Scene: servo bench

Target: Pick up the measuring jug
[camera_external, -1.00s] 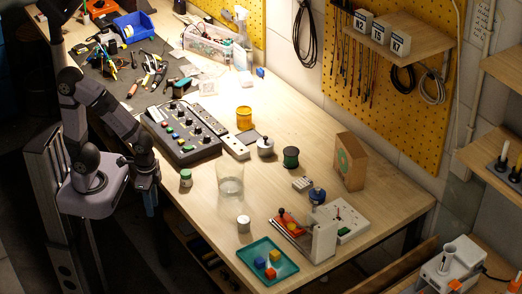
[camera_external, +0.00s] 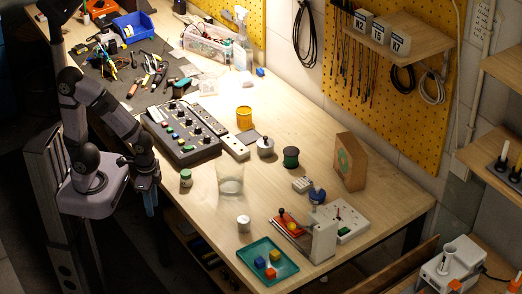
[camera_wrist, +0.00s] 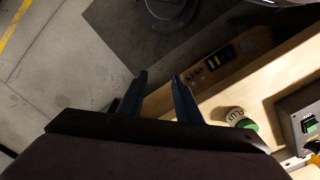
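The measuring jug (camera_external: 230,182) looks like a clear, see-through vessel standing upright near the table's front edge, right of a small green-lidded jar. It is not visible in the wrist view. My gripper (camera_external: 151,203) hangs pointing down off the table's front edge, left of the jug and apart from it. In the wrist view its two dark fingers (camera_wrist: 160,82) stand apart with nothing between them, over the floor and the table's edge.
The green-lidded jar (camera_external: 186,178) also shows in the wrist view (camera_wrist: 240,118). A control box (camera_external: 182,135) stands behind it. A white-lidded jar (camera_external: 243,223) and a teal tray (camera_external: 250,245) with small blocks lie toward the front right. Bare table surrounds the jug.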

